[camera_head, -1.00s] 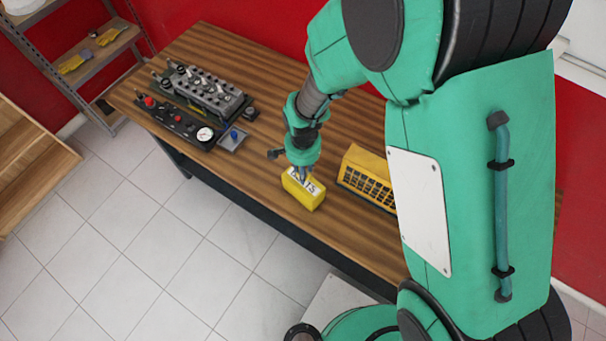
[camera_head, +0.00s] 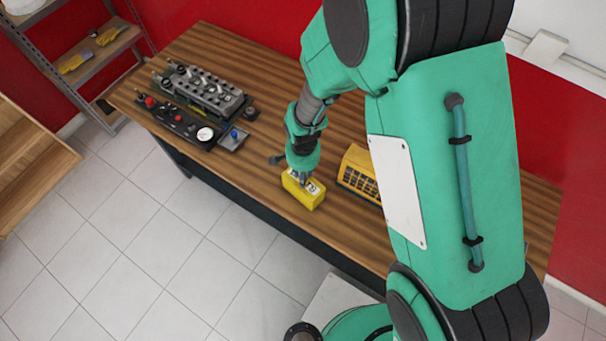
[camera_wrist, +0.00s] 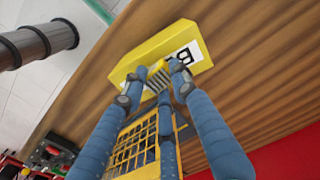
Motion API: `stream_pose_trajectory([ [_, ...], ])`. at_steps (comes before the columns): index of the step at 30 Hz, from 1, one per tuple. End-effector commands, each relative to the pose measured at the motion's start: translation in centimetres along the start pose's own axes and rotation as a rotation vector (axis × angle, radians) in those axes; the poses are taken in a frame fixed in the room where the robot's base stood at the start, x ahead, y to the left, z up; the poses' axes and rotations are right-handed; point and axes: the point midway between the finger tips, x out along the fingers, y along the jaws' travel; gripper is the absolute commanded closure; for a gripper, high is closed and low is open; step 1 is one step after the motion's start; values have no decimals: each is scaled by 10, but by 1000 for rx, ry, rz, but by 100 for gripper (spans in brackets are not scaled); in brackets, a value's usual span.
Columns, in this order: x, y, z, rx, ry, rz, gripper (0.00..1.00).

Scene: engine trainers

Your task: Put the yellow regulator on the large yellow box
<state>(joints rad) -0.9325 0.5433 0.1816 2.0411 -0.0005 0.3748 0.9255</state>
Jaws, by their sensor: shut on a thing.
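The large yellow box (camera_head: 312,200) has a white label with black letters and stands near the front edge of the wooden table. In the wrist view its yellow side (camera_wrist: 150,47) fills the upper middle. My gripper (camera_head: 304,180) is at the box's top, covering part of the label. In the wrist view my blue fingers (camera_wrist: 155,84) are shut on a small ribbed yellow piece, the yellow regulator (camera_wrist: 158,78). It appears against or just above the box's labelled face; I cannot tell if it touches. The head view hides the regulator behind my gripper.
An orange-yellow case with a dark grille (camera_head: 358,172) stands close to the right of the box, partly behind my arm. A grey engine block (camera_head: 205,90) and a black panel with a gauge (camera_head: 180,122) lie at the table's far left.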

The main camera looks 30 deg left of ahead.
Motion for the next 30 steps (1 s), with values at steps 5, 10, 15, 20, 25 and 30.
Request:
stream_pose_trajectory([
  [5,2,0,0,0,0,0,99],
  [10,2,0,0,0,0,0,53],
  [15,2,0,0,0,0,0,53],
  [20,2,0,0,0,0,0,53],
  [25,-3,0,0,0,0,0,53],
  [30,-15,-1,0,0,1,-2,53],
])
